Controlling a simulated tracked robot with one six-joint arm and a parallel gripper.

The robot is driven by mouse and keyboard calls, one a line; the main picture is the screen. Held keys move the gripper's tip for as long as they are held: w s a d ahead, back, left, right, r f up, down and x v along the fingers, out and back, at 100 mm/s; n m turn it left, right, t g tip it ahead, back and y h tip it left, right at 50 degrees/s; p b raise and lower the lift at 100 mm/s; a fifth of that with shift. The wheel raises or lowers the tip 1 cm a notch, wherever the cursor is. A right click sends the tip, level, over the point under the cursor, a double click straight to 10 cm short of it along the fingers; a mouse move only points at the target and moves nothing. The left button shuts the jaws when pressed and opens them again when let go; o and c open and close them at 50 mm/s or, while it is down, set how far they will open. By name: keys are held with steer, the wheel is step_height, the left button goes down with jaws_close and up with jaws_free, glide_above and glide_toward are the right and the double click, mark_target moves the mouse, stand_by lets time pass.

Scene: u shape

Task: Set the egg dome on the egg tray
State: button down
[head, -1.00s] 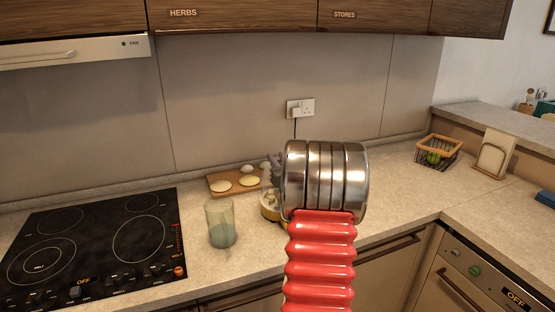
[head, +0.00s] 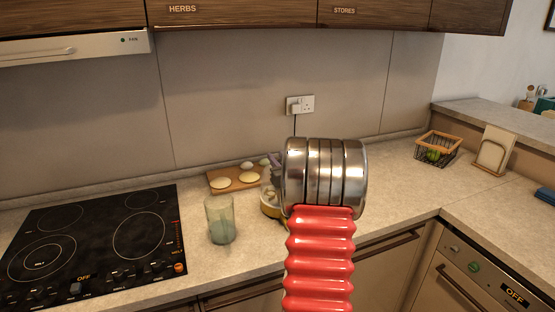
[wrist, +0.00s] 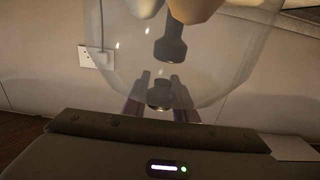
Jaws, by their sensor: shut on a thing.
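The egg dome (wrist: 225,65) is clear and fills the upper middle of the wrist view. My gripper (wrist: 160,95) is shut on the dark knob at its top. Through the dome I see pale eggs (wrist: 193,8) at the top edge and a dark grey post-like shape, which I cannot identify. In the head view the yellow egg tray (head: 269,209) stands on the counter, mostly hidden behind my arm. The dome is over the tray there, but whether its rim touches the tray is hidden.
A greenish glass (head: 221,220) stands close left of the tray. A wooden board (head: 235,178) with pale round things lies behind it. The black hob (head: 95,245) is at left. A wire basket (head: 438,149) stands at right, with clear counter before it.

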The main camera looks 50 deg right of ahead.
steer(key=c, duration=1.7)
jaws_free()
steer(key=shift+v, duration=5.5)
